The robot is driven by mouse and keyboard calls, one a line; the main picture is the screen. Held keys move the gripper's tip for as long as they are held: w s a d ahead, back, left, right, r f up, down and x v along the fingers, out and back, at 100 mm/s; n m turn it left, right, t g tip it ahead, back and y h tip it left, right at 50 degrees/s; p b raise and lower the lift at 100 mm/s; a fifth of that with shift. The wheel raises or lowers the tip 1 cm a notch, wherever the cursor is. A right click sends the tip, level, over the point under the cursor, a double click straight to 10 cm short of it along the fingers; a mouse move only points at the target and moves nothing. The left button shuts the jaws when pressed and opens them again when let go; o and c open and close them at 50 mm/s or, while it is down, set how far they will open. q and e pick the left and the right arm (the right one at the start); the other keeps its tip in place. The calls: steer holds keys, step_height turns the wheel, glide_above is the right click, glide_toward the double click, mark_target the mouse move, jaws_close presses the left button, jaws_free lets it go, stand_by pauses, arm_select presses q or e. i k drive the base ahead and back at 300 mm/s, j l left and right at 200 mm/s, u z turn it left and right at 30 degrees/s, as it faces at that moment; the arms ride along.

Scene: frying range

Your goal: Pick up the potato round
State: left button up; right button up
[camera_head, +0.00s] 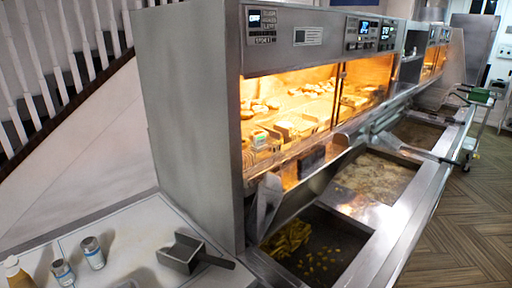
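Several small yellow pieces that look like potato rounds (321,261) lie scattered in the dark nearest fryer well (345,236). A heap of yellow chips or slices (288,239) lies at the left of the same well. The pieces are too small to tell one from another clearly. Neither of my grippers shows in the head view.
A steel range with a lit, glass-fronted food cabinet (295,100) stands above the wells. A second well (375,178) holds pale oil. A dark scoop (180,254), two shakers (93,252) and a bottle (17,272) stand on the white counter (130,235).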

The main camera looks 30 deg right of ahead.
mark_target(288, 125)
steer(key=l, duration=1.35)
steer(key=k+l, duration=0.1)
steer(key=l, duration=1.25)
